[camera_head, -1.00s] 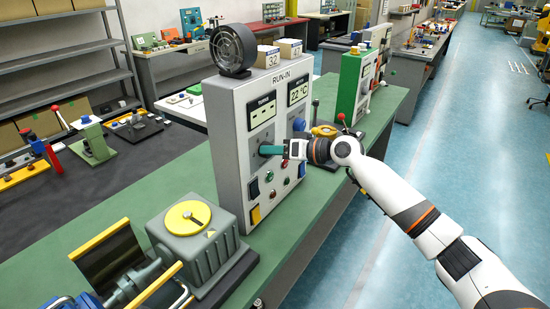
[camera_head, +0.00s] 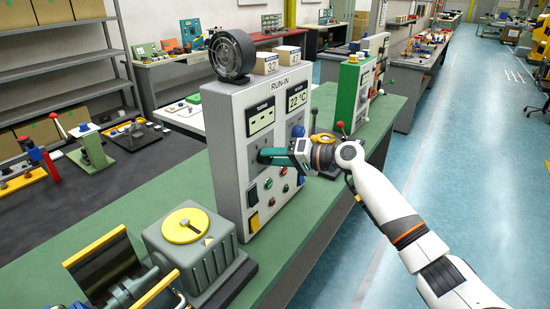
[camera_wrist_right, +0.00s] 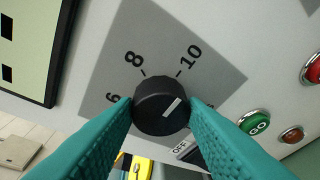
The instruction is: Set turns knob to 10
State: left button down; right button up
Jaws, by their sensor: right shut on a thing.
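The turns knob (camera_wrist_right: 158,108) is black and round with a white pointer line, on a grey scale plate (camera_wrist_right: 215,72) in the right wrist view. The pointer slants to the upper right, on the side of the 10 and perhaps slightly clockwise of its tick. The 8 lies up-left; the 6 and a label right of the 10 are partly covered. My right gripper (camera_head: 266,156) has its teal fingers shut on the knob's two sides. In the head view its fingers cover the knob on the RUN-IN panel (camera_head: 232,170). My left gripper is out of view.
Above the knob is a TURNS display (camera_head: 261,119); beside it is a 22 °C display (camera_head: 297,97). Below are several buttons, including a green one (camera_wrist_right: 254,122). A grey machine with a yellow dial (camera_head: 186,225) stands left on the green bench (camera_head: 90,220).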

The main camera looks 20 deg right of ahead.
jog(key=o, duration=1)
jog(key=shift+c, duration=0.2)
jog(key=b+v, duration=0.3)
jog(key=v, duration=0.9)
jog(key=shift+f, duration=0.1)
